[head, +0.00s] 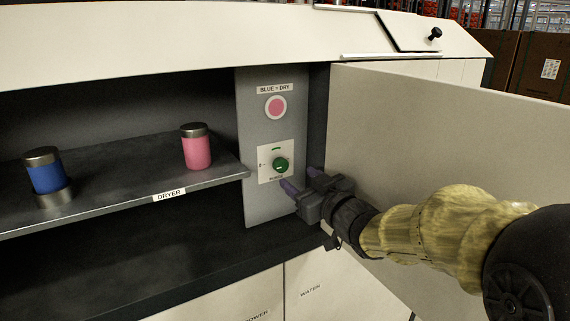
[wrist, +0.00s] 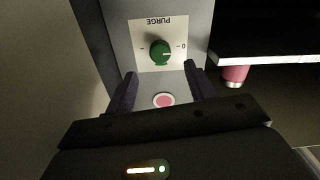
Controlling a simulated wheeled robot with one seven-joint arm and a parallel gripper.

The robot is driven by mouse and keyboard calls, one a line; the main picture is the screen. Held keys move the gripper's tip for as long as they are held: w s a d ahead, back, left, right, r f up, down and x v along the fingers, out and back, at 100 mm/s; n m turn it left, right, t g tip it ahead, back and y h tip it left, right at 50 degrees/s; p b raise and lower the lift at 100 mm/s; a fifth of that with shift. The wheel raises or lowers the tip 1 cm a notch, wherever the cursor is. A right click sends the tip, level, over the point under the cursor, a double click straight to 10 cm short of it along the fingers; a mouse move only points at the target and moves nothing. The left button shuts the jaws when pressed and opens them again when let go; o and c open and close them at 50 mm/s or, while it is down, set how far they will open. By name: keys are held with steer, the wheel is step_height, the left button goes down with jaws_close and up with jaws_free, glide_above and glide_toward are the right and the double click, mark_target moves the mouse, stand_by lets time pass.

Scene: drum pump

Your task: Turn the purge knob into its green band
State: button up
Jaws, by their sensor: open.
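The green purge knob (head: 281,165) sits on a white plate (head: 264,176) low on the grey panel. In the wrist view, which is upside down, the knob (wrist: 160,52) has a pale mark that seems to point toward the "0". My gripper (head: 298,181) is open and empty, to the lower right of the knob in the head view. In the wrist view the knob lies just beyond the gap between the fingers (wrist: 160,72), apart from both.
A pink round indicator (head: 276,106) labelled "BLUE = DRY" is above the knob. A blue canister (head: 46,176) and a pink canister (head: 197,151) stand on the dryer shelf (head: 120,182) to the left. An open door (head: 440,130) stands to the right, behind my arm.

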mark_target(283, 167)
steer(key=p+x, duration=0.2)
steer(key=x, duration=0.5)
steer(key=shift+w+a, duration=0.2)
steer(key=shift+w, duration=0.15)
steer(key=c, duration=1)
